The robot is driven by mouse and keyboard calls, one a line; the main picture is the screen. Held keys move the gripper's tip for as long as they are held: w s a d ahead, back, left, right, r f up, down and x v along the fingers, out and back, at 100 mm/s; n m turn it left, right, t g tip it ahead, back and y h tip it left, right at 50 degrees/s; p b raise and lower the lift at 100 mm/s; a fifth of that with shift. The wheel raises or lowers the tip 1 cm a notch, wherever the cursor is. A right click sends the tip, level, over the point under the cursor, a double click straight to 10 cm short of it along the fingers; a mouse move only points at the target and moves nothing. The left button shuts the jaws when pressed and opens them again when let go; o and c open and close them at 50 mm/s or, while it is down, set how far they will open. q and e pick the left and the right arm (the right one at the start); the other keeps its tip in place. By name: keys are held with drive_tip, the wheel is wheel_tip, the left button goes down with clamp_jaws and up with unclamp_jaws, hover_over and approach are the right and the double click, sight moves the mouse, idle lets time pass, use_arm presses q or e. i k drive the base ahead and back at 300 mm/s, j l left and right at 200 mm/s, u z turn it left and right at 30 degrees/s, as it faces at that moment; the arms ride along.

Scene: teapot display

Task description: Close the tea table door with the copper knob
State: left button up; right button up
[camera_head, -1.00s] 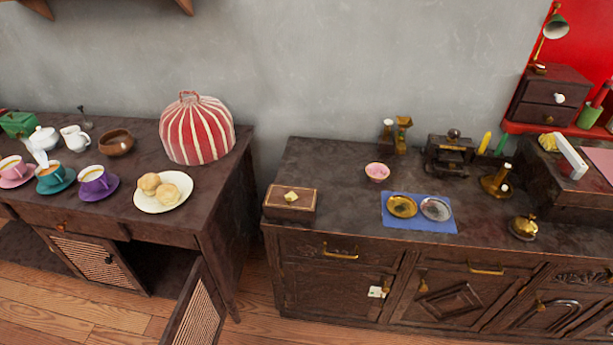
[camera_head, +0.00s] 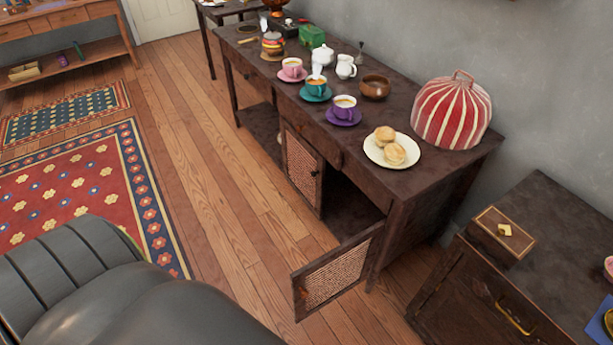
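The tea table (camera_head: 413,181) is dark wood and stands against the grey wall. Its right door (camera_head: 340,274), with a woven cane panel, is swung wide open toward the floor in front. A small brownish knob (camera_head: 303,293) shows near its free edge; it is too small to be sure it is copper. The left cane door (camera_head: 301,168) has a dark knob (camera_head: 315,172) and stands beside the dark open compartment (camera_head: 350,212). Neither of my grippers is in view.
A dark padded leather seat (camera_head: 140,290) fills the lower left. Wooden floor (camera_head: 225,215) lies clear between it and the open door. A second dark cabinet (camera_head: 480,295) stands at the right. Cups, scones and a striped tea cosy (camera_head: 452,110) sit on the table.

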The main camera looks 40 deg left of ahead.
sight(323, 281)
drive_tip(key=u, duration=0.75)
